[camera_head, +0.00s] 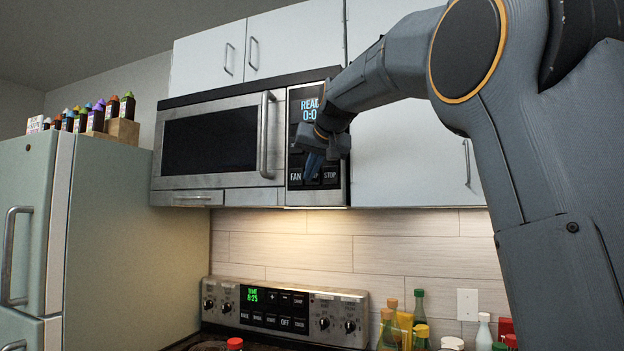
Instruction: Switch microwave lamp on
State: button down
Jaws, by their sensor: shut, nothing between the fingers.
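The microwave (225,185) is mounted above the stove, with its door shut and a steel handle on the right of the door. Its black control panel (331,182) shows blue text at the top and a button row at the bottom. My gripper (311,172) is shut and empty, pointing down in front of that middle button. I cannot tell whether it touches. Warm light shines on the wall tiles (290,221) directly under the microwave.
White cabinets (290,45) are above and right of the microwave. The stove's control panel (285,310) is below. A pale green fridge (110,230) with small bottles on top stands left. Several bottles (420,310) stand at lower right. My arm blocks the right side.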

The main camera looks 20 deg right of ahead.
jog(key=shift+s+a, duration=0.1)
jog(key=shift+s, duration=0.05)
jog(key=shift+s+a+b, duration=0.5)
jog(key=shift+s+a, duration=0.35)
jog(key=shift+s, duration=0.35)
jog(key=shift+s+a+b, duration=0.5)
jog(key=shift+s+a, duration=0.35)
jog(key=shift+s, duration=0.3)
jog(key=shift+f, duration=0.1)
jog(key=s+f+n+g, duration=0.1)
jog(key=s+f+g, duration=0.2)
jog(key=f, duration=1.5)
jog(key=s+f+g, duration=0.3)
jog(key=s+f, duration=0.1)
jog(key=f, duration=1.4)
jog(key=s+d+f+n+g, duration=0.1)
jog(key=s+f+g, duration=0.4)
jog(key=s+f, duration=2)
jog(key=shift+s+f, duration=0.2)
jog(key=shift+s, duration=0.1)
